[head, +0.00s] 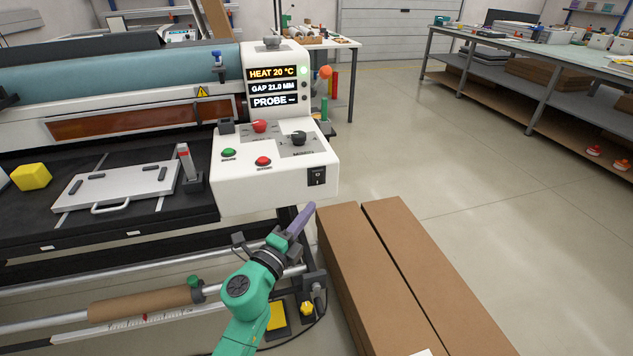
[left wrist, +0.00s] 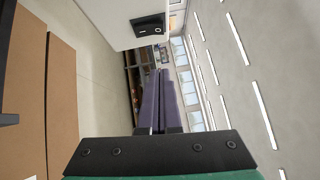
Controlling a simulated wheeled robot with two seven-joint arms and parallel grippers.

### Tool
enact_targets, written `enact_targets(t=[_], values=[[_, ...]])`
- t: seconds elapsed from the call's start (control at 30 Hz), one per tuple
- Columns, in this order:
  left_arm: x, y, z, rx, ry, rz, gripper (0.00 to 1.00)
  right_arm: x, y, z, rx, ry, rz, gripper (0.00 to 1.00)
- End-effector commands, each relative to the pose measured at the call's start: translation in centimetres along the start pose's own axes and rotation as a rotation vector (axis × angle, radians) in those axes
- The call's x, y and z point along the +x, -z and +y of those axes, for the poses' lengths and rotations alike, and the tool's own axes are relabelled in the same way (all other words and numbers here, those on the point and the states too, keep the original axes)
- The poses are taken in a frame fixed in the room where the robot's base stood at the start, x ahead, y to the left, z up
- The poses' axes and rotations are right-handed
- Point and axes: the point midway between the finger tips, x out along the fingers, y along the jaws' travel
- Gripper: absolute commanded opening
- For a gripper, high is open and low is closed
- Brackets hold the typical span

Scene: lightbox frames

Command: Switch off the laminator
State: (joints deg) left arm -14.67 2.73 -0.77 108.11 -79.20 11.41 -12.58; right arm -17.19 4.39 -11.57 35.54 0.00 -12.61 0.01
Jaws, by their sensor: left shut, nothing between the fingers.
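The laminator (head: 110,85) fills the left of the head view, with a teal roller and a white control box (head: 240,185) at its right end. Its display reads HEAT 20 °C, GAP 21.0 MM and PROBE. A black rocker power switch (head: 317,177) sits low on the box's front; it also shows in the left wrist view (left wrist: 148,25). I cannot tell which way the rocker is tipped. My left gripper (head: 301,219), with purple fingers, is shut and empty, below and slightly left of the switch, apart from it. The fingers also show in the left wrist view (left wrist: 158,100). My right gripper is out of view.
A red knob (head: 260,126), a black knob (head: 299,138), a green button (head: 229,152) and a red button (head: 263,161) are on the box top. Long cardboard boxes (head: 410,270) lie just right of my left gripper. Open floor (head: 440,150) lies beyond.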

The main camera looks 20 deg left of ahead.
Motion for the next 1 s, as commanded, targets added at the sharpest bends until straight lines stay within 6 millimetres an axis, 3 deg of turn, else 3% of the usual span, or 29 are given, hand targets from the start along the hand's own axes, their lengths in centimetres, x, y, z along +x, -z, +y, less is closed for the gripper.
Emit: enact_targets(t=[0.27,0.4,0.6,0.87,1.0], values=[[6.3,0.0,-0.2,-0.002,0.002,0.0,0.0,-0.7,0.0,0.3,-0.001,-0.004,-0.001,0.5],[8.1,-1.7,-0.1,-0.002,0.0,-0.001,0.0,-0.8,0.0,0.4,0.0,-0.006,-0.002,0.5],[9.2,-2.8,0.0,-0.002,-0.001,0.0,0.0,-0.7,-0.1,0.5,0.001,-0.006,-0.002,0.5],[9.2,-2.8,0.0,-0.002,-0.001,0.0,0.0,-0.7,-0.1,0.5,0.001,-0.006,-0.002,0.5],[9.4,-3.0,-0.6,-0.015,-0.015,0.001,0.0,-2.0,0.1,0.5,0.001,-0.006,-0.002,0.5]])
